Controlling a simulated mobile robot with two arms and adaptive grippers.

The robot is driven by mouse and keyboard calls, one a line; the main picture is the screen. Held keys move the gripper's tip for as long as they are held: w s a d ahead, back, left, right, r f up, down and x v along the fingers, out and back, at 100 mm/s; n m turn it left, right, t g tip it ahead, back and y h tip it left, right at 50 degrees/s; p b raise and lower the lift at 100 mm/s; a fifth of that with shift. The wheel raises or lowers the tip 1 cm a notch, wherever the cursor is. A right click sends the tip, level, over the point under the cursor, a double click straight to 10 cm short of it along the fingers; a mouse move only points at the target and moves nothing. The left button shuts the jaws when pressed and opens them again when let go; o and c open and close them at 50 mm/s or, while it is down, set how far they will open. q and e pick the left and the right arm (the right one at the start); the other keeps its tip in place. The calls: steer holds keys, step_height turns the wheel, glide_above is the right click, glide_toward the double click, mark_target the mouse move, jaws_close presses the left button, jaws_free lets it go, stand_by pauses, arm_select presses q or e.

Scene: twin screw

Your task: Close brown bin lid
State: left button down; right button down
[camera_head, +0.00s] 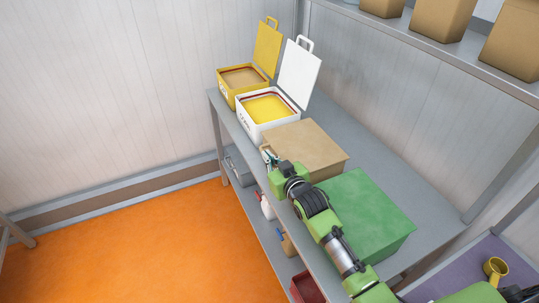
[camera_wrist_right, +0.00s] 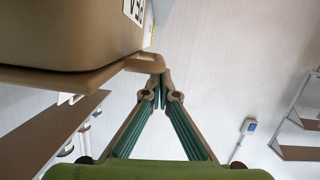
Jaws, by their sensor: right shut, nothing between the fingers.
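The brown bin (camera_head: 312,138) stands on the grey table. Its lid looks flat and down over its top. In the right wrist view the brown bin (camera_wrist_right: 65,30) fills the upper left, with the lid's rim and handle (camera_wrist_right: 146,63) along its edge. My right gripper (camera_head: 268,156) is at the bin's front left edge. In the right wrist view its fingertips (camera_wrist_right: 162,82) meet with nothing between them, right beside the handle; I cannot tell if they touch it. My left gripper is not in view.
A white bin (camera_head: 255,128) and a yellow bin (camera_head: 228,93) stand farther back with lids raised. A green bin (camera_head: 365,208) with its lid down is nearer, behind my right arm. A shelf with boxes (camera_head: 442,18) hangs at upper right. The orange floor is clear.

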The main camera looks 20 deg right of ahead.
steer(key=shift+s+f, duration=0.1)
steer(key=shift+f, duration=0.3)
